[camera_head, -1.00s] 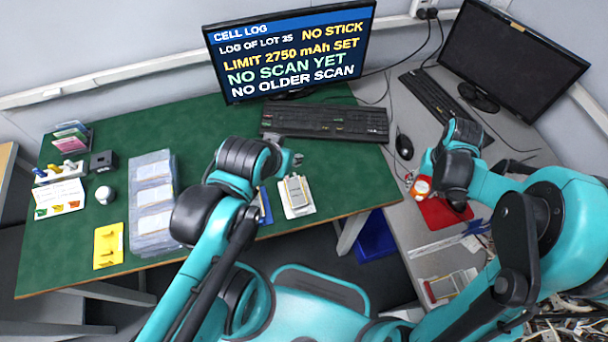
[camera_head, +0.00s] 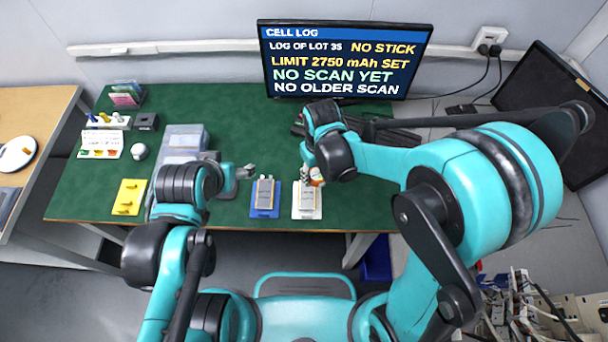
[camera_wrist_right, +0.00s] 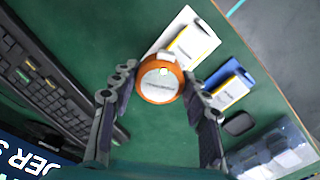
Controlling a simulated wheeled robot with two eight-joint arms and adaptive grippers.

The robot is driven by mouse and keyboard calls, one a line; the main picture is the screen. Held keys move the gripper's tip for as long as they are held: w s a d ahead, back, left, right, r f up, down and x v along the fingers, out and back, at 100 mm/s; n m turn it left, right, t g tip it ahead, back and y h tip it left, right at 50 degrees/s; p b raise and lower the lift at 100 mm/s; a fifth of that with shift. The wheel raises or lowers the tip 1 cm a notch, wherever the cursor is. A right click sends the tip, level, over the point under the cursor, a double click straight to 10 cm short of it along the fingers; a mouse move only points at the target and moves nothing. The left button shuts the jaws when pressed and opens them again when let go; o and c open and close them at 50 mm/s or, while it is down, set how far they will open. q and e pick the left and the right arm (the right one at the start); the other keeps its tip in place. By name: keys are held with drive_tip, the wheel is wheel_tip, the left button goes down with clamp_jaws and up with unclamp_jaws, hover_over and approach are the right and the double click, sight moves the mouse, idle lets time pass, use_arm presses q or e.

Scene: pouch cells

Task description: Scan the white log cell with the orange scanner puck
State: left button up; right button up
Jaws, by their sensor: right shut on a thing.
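The orange scanner puck (camera_head: 317,176), with a pale top, is held in my right gripper (camera_head: 309,174). In the right wrist view the puck (camera_wrist_right: 160,86) sits between the two fingers (camera_wrist_right: 158,108). The white tray (camera_head: 307,214) holds a grey-faced cell (camera_head: 307,196).
A blue tray (camera_head: 264,213) with another cell (camera_head: 265,194) lies left of the white one. The monitor (camera_head: 345,60) shows the cell log and a 2750 mAh limit. The keyboard (camera_head: 395,138) is behind my right gripper.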

drive_tip(key=s+a, duration=0.1)
drive_tip(key=a+n, duration=0.1)
drive_tip(key=a, duration=0.1)
drive_tip(key=shift+s, duration=0.35)
wheel_tip(320, 180, down, 4)
drive_tip(key=b, duration=0.3)
drive_tip(key=shift+d+f+b, duration=0.15)
drive_tip(key=shift+f+b, duration=0.05)
drive_tip(key=shift+b, duration=0.1)
drive_tip(key=shift+r, duration=0.15)
idle(0.3)
wheel_tip(320, 180, up, 6)
drive_tip(key=p, duration=0.4)
drive_tip(key=shift+p, duration=0.4)
